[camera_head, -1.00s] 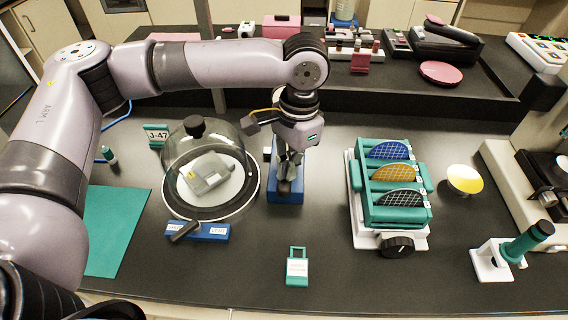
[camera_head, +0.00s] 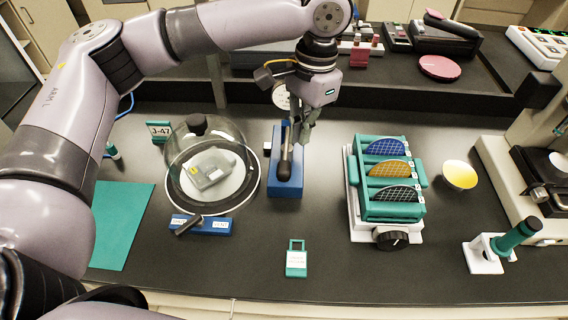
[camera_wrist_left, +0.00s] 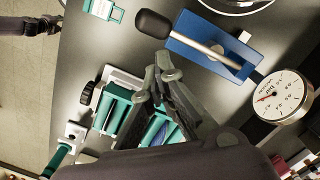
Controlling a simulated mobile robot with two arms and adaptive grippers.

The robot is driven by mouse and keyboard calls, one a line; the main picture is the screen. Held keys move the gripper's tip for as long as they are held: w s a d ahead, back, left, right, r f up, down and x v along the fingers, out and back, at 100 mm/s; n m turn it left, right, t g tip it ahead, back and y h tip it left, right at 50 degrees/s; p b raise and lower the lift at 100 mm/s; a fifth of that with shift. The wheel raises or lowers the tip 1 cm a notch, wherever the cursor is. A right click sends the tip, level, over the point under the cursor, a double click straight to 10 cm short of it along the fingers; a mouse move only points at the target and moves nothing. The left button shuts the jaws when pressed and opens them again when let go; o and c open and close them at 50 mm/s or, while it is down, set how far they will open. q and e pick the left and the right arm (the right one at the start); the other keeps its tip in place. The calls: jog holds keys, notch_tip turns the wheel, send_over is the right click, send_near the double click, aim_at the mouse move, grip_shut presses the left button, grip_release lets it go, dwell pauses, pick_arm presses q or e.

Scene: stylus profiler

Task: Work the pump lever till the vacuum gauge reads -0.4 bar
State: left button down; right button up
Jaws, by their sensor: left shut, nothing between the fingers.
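The pump is a blue block (camera_head: 286,187) right of the glass bell jar. Its lever, a metal rod with a black knob (camera_head: 284,171), lies low along the block towards the front; the wrist view shows the knob (camera_wrist_left: 152,23) and rod clearly. The round white vacuum gauge (camera_head: 283,97) stands behind the pump, partly hidden by my arm. In the wrist view the gauge (camera_wrist_left: 283,98) shows a red needle pointing left; I cannot read the value. My left gripper (camera_head: 301,138) is shut and empty, just right of the lever, apart from the knob. My right gripper is out of view.
The bell jar (camera_head: 231,145) covers a grey device. A small blue valve block (camera_head: 213,226) lies before it. A wafer rack (camera_head: 364,205) stands right of the pump. A green tag (camera_head: 296,262) lies in front. Bare bench surrounds the tag.

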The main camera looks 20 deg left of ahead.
pick_arm(q)
jog(key=r, duration=0.4)
jog(key=shift+w+d+r, duration=0.2)
jog(key=shift+r, duration=0.2)
jog(key=shift+f, duration=0.1)
dwell(0.4)
